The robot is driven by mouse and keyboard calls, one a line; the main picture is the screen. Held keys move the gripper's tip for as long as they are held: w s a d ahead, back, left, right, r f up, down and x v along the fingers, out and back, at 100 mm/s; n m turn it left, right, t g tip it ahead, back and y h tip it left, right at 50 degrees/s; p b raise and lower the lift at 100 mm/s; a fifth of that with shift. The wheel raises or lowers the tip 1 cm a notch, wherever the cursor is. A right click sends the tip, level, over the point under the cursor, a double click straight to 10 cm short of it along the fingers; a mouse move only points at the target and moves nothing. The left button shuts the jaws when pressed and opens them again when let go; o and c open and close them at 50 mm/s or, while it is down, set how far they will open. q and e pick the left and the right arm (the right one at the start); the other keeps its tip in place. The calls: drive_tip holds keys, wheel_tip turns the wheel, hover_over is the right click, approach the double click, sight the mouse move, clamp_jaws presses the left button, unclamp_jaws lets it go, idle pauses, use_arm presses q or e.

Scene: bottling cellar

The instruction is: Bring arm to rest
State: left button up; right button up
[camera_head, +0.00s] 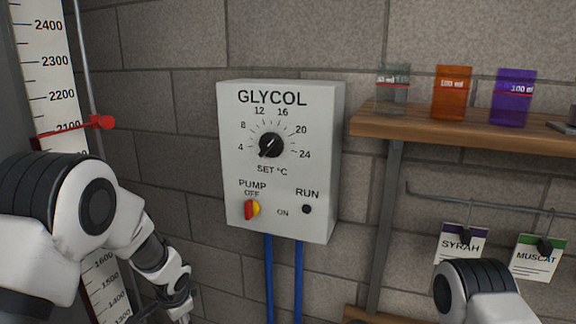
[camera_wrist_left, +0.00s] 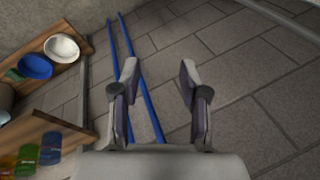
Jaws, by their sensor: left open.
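My left arm comes in from the left in the head view and hangs down past the gauge, its hand cut off at the bottom edge. My left gripper (camera_wrist_left: 158,88) is open and empty in the left wrist view. Its two fingers stand apart, with grey wall and blue pipes (camera_wrist_left: 135,75) behind them; no contact shows. In the head view, part of my right arm shows at the bottom right. My right gripper is out of the frame.
A wooden shelf (camera_head: 470,128) holds coloured beakers. Tags (camera_head: 461,243) hang below. A level gauge (camera_head: 55,65) with a red pointer stands left.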

use_arm(q)
drive_tip(key=s+d+f+n+g+h, duration=0.2)
drive_tip(key=s+f+n, duration=0.2)
drive_tip(key=s+f, duration=1.25)
drive_tip(key=s+a+f+n+g, duration=0.1)
drive_tip(key=s+f+n, duration=0.1)
drive_tip(key=s, duration=0.8)
drive_tip(key=s+f+n+g, duration=0.1)
drive_tip(key=s+f+n, duration=0.15)
drive_tip(key=s, duration=0.65)
wheel_tip(320, 180, down, 11)
drive_tip(key=s+b, duration=0.1)
drive_tip(key=b, duration=1)
drive_tip(key=shift+a+n+b, duration=0.3)
drive_tip(key=shift+a+n, duration=0.05)
drive_tip(key=shift+s, duration=0.25)
drive_tip(key=shift+w, duration=0.1)
